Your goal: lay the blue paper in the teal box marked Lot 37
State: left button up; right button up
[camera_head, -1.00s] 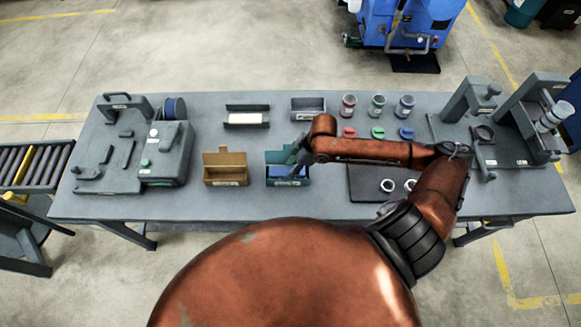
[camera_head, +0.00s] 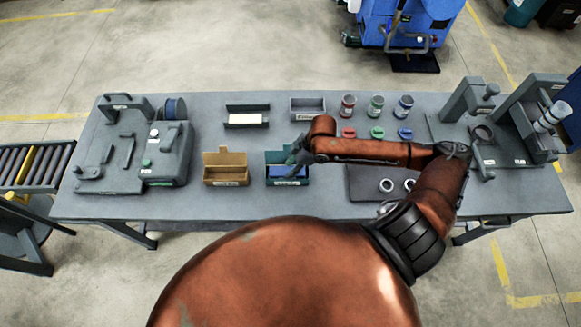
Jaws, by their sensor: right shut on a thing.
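The teal box (camera_head: 290,183) stands open on the table, right of a tan box. The blue paper (camera_head: 283,171) shows as a blue patch inside the teal box, behind its front wall. My right arm reaches in from the right, and my right gripper (camera_head: 297,160) points down into the teal box, shut on the blue paper. The gripper hides part of the paper and the box's back. The label on the box is too small to read. My left gripper is out of view.
A tan box (camera_head: 226,176) stands close on the left. A grey tray with a white roll (camera_head: 245,119) and a grey bin (camera_head: 308,107) are behind. Several jars and colored lids are at the back right. A dark mat (camera_head: 365,186) with white rings lies right.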

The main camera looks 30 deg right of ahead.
jog(key=shift+p, duration=0.45)
dwell(0.5)
jog(key=o, duration=0.9)
jog(key=shift+c, duration=0.2)
jog(key=shift+o, duration=0.5)
jog(key=shift+o, duration=1.4)
jog(key=shift+r, duration=0.1)
jog(key=shift+s+a+r+p, duration=0.2)
jog(key=shift+s+r+p, duration=0.1)
jog(key=shift+r+p, duration=0.85)
jog(key=shift+s+a+r+p, duration=0.2)
jog(key=shift+r+p, duration=0.6)
jog(key=shift+p, duration=0.7)
jog(key=shift+s+a+r+p, duration=0.15)
jog(key=shift+s+r+p, duration=0.2)
jog(key=shift+r+p, duration=0.8)
jog(key=shift+f, duration=0.2)
